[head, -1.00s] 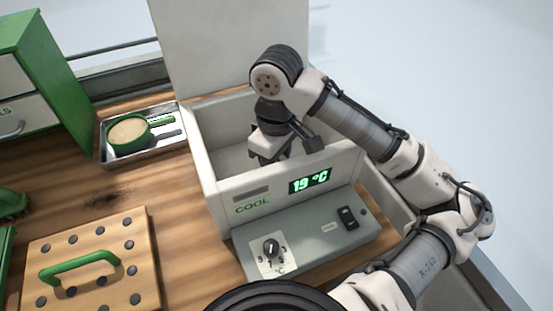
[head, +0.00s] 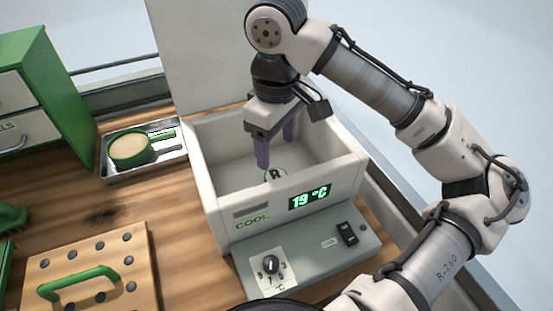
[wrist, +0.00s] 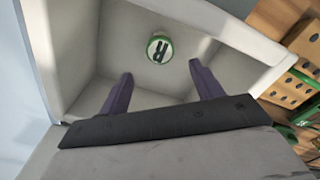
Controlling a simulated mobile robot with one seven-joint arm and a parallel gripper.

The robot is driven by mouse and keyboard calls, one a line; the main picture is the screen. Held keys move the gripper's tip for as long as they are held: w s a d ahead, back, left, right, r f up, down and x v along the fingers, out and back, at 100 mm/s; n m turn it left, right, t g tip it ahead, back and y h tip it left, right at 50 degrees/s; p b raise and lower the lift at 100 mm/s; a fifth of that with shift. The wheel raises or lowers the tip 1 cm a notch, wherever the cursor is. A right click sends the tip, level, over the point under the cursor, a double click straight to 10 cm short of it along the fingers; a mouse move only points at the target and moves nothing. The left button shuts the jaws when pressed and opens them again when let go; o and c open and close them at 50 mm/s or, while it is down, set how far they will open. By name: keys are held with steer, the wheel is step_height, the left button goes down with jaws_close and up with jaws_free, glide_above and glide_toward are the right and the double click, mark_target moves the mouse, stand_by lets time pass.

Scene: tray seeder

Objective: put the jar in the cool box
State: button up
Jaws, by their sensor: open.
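The cool box (head: 215,200) is a white open-topped box with its lid (head: 205,50) standing up at the back and a display reading 19 °C. In the wrist view the jar (wrist: 160,48) stands clear of both fingers. My gripper (head: 277,152) is open and empty, pointing down above the jar, with its purple fingers (wrist: 162,90) apart and not touching it.
A metal tray (head: 165,167) with a green-rimmed round dish (head: 130,148) and a green-handled tool lies left of the box. A green drawer cabinet (head: 60,95) stands far left. A wooden board with a green handle (head: 80,276) lies front left.

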step_height(320, 180, up, 2)
steer(key=shift+r, duration=0.2)
steer(key=shift+c, duration=0.5)
stand_by(0.7)
